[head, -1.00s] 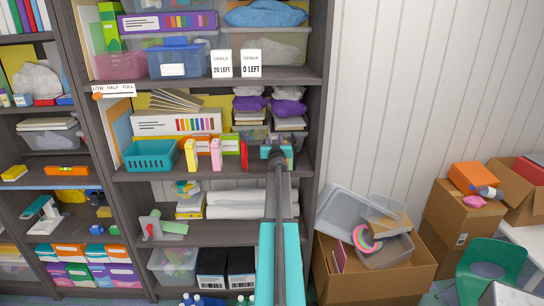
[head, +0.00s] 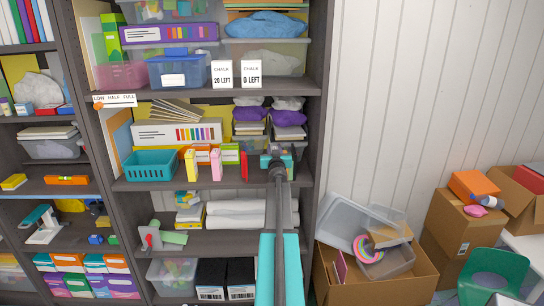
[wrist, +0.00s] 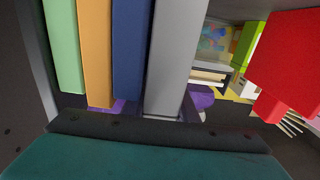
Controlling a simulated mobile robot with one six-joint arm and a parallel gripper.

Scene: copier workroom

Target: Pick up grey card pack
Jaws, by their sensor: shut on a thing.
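The grey card pack (wrist: 172,60) stands in the middle of the wrist view, its near end against the dark front of my gripper (wrist: 160,130). My gripper is shut on it, though the fingertips are hard to make out. Blue (wrist: 130,45), orange (wrist: 95,50) and green (wrist: 62,45) packs stand in a row to its left, the blue one close beside it. In the head view my gripper (head: 277,158) is at the right end of the middle shelf and hides the grey pack.
A red pack (head: 244,165) stands left of my gripper, with pink (head: 216,165) and yellow (head: 191,166) packs further left. A teal basket (head: 150,165) stands beyond them. The shelf's right upright (head: 312,130) is close to my gripper. Another shelf board (head: 220,90) runs above.

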